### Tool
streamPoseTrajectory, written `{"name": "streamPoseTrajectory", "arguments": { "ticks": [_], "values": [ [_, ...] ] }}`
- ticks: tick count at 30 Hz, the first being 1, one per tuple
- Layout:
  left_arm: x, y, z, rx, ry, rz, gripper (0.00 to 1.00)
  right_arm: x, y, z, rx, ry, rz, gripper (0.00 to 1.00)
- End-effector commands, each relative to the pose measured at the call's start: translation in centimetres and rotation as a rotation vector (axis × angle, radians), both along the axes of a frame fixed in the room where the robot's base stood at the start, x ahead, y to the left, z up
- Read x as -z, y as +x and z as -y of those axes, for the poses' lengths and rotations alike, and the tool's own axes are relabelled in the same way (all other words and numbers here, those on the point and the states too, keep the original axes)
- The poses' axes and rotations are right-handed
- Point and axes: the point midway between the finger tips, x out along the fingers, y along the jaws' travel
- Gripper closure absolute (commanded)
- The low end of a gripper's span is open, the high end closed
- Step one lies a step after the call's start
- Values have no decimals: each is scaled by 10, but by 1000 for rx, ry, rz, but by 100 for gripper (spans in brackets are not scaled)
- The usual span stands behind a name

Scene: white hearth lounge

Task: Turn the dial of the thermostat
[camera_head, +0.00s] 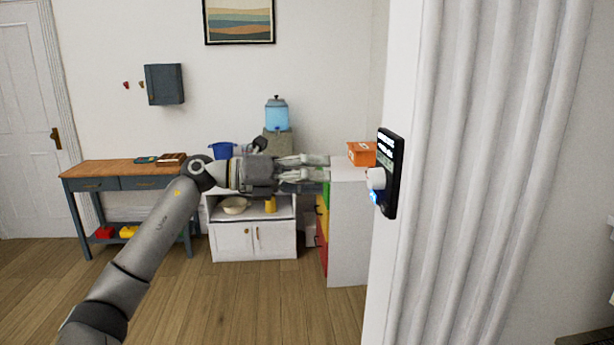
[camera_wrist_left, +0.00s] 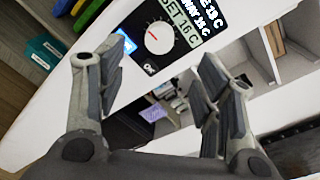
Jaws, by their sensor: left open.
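The thermostat (camera_head: 391,172) is a black panel on the side of the white wall post at the right in the head view. Its round white dial (camera_head: 376,179) sticks out to the left. In the left wrist view, the dial (camera_wrist_left: 159,38) has a red mark. The thermostat's screen (camera_wrist_left: 182,34) reads "SET 16 C". My left gripper (camera_head: 326,173) is open and empty, left of the dial and pointing towards it. In the left wrist view, the dial appears beyond and between the open fingers (camera_wrist_left: 160,62), seemingly apart from them. My right gripper is out of view.
The white wall post (camera_head: 455,200) rises close by at the right. A white cabinet (camera_head: 350,230) with an orange box (camera_head: 361,153) stands behind my left gripper. A wooden-topped desk (camera_head: 125,172) is at the left. The wooden floor (camera_head: 240,305) in front is clear.

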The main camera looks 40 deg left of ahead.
Motion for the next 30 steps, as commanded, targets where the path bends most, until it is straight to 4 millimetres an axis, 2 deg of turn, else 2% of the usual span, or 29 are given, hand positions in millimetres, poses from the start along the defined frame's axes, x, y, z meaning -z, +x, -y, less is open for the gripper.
{"name": "streamPoseTrajectory", "arguments": {
  "ticks": [8, 26, 29, 30],
  "values": [
    [0, -11, -9, 0, -2, -1, 39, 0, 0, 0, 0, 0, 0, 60],
    [0, -12, -10, 0, -4, -1, 39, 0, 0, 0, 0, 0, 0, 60],
    [13, -5, -15, -10, -66, -18, 39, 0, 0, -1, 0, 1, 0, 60],
    [24, 2, -20, -21, -126, -32, 39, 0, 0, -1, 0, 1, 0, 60]
  ]
}}
